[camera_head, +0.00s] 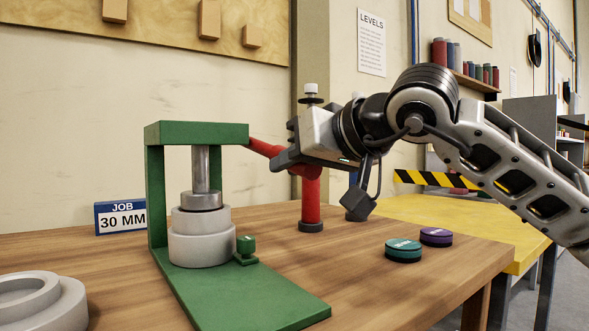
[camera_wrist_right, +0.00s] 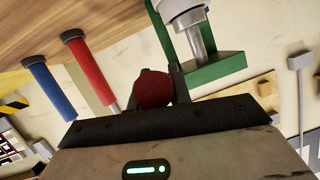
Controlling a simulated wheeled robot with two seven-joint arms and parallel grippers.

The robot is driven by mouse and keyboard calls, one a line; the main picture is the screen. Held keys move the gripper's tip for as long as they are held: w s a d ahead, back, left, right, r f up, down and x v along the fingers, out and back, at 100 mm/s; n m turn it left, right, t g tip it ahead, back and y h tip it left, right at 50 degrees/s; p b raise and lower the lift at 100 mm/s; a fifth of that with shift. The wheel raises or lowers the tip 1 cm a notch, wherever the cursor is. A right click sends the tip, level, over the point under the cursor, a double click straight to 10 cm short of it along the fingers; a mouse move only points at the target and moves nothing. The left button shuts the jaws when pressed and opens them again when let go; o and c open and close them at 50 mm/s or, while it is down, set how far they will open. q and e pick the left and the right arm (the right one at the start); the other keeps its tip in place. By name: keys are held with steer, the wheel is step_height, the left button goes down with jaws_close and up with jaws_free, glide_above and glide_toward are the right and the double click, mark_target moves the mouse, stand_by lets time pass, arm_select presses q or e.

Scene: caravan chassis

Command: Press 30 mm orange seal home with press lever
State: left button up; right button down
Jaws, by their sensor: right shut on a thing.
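The green press (camera_head: 196,134) stands on the wooden table. Its steel ram (camera_head: 207,170) reaches down onto a stepped grey housing (camera_head: 201,248), with a dark grey pressing head on top. The red press lever (camera_head: 263,147) slopes from the frame's right side. My right gripper (camera_head: 280,158) is shut on the lever's outer end; in the right wrist view the lever's round red end (camera_wrist_right: 153,89) sits between the fingers. I see no orange seal; the pressing head covers the housing's top. My left gripper is not in view.
A sign (camera_head: 121,217) reads JOB 30 MM. A teal disc (camera_head: 403,250) and a purple disc (camera_head: 436,237) lie at right. A red post (camera_head: 311,202) and a blue post stand behind the gripper. A grey ring part (camera_head: 40,302) is at front left. A small green knob (camera_head: 246,246) is beside the housing.

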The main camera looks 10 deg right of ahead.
stand_by(0.3)
steer(key=c, duration=1.3)
jaws_free()
steer(key=shift+s, duration=0.1)
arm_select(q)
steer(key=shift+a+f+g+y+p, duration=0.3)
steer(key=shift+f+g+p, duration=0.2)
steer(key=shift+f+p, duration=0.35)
arm_select(e)
steer(key=v, duration=1.5)
steer(key=shift+s+d+r, duration=0.2)
steer(key=shift+s+r, duration=0.05)
steer(key=shift+r, duration=0.05)
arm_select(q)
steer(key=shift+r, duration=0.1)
